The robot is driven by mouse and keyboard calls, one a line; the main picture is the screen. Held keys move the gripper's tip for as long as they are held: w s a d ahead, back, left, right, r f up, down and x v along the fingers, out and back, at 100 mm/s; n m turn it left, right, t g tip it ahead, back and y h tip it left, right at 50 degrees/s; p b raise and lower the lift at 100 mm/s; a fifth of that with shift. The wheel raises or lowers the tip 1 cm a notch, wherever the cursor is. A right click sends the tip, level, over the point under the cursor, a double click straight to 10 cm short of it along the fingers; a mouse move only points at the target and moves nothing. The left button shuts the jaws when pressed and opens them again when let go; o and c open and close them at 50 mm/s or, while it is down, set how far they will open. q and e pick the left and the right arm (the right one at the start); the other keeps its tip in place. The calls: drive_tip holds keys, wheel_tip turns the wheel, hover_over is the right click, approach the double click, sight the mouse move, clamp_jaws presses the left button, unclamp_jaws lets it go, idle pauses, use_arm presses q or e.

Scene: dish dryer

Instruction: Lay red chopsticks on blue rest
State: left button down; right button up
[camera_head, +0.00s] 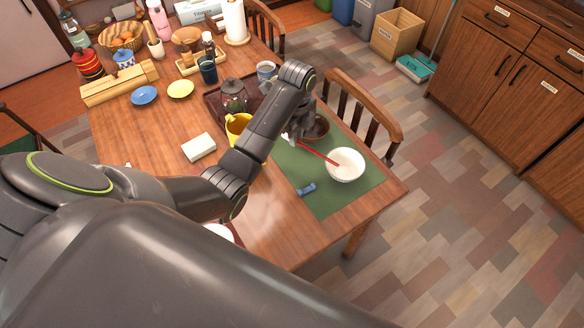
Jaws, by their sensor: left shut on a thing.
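The red chopsticks (320,154) slant down to the right over the green placemat (340,200), with their lower end in front of or over the rim of the white bowl (346,169). My left gripper (296,138) is shut on the chopsticks at their upper left end; my own arm partly hides the fingers. The small blue rest (306,189) lies on the placemat, below and left of the bowl, apart from the chopsticks. My right gripper is not in view.
A dark brown bowl (317,129) sits just behind the chopsticks. A white block (199,147) lies on the table. The placemat around the rest is clear.

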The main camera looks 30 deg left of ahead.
use_arm(q)
drive_tip(key=a+m, duration=0.1)
drive_tip(key=m, duration=0.1)
drive_tip(key=a+m, duration=0.1)
drive_tip(key=m, duration=0.1)
drive_tip(key=shift+w+a+f+b, duration=0.2)
drive_tip(key=shift+f+b, duration=0.1)
drive_tip(key=shift+f, duration=0.1)
drive_tip(key=shift+a+f, duration=0.1)
drive_tip(key=shift+f, duration=0.1)
wheel_tip(320, 180, down, 10)
drive_tip(key=shift+r, duration=0.15)
drive_tip(key=shift+f, duration=0.6)
drive_tip(key=c, duration=1.4)
unclamp_jaws()
drive_tip(key=shift+o, duration=0.2)
drive_tip(key=shift+r, duration=0.15)
wheel_tip(320, 180, up, 13)
drive_tip(key=shift+s, duration=0.1)
